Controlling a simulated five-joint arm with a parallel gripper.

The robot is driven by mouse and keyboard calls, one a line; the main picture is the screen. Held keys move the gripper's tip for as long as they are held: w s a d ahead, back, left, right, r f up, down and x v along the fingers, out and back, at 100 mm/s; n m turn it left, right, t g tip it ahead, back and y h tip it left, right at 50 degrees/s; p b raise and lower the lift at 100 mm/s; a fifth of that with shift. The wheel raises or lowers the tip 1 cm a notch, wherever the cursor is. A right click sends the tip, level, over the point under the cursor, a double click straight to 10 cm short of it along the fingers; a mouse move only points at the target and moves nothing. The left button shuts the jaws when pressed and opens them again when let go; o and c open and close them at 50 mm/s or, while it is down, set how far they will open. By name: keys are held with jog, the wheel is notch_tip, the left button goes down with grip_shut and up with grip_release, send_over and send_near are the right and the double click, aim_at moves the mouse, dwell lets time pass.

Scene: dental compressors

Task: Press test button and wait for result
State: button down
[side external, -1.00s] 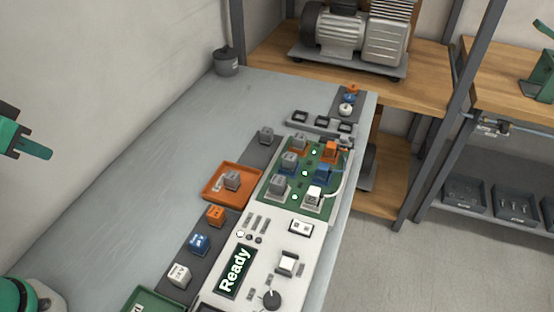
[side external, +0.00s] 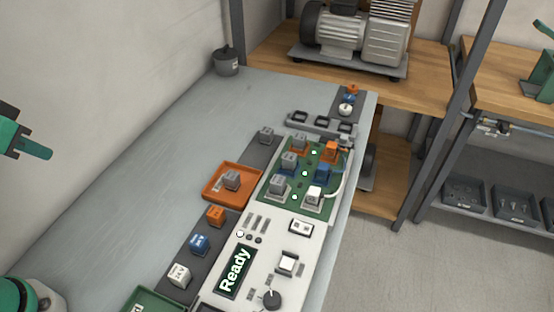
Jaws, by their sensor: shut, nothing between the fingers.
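A white test panel (side external: 258,257) lies along the right part of the bench, with a dark display (side external: 235,271) reading "Ready". My gripper (side external: 38,150) is at the left edge, green, shut and empty, well away from the panel and above the bench.
An orange tray (side external: 207,194) holds a grey block. A dark strip (side external: 187,257) carries orange, blue and white blocks. A green tray (side external: 140,299) is cut off at the bottom. A compressor (side external: 350,40) stands on the wooden shelf behind. The bench's left part is clear.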

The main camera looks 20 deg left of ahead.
jog(key=w+d+m+h, duration=0.2)
jog(key=w+d+m, duration=0.3)
jog(key=w+d, duration=0.25)
jog(key=m+h, duration=0.5)
jog(key=m, duration=1)
send_over(281, 264)
notch_tip(281, 264, down, 9)
jog(key=shift+f, duration=0.15)
jog(key=shift+f, duration=4.35)
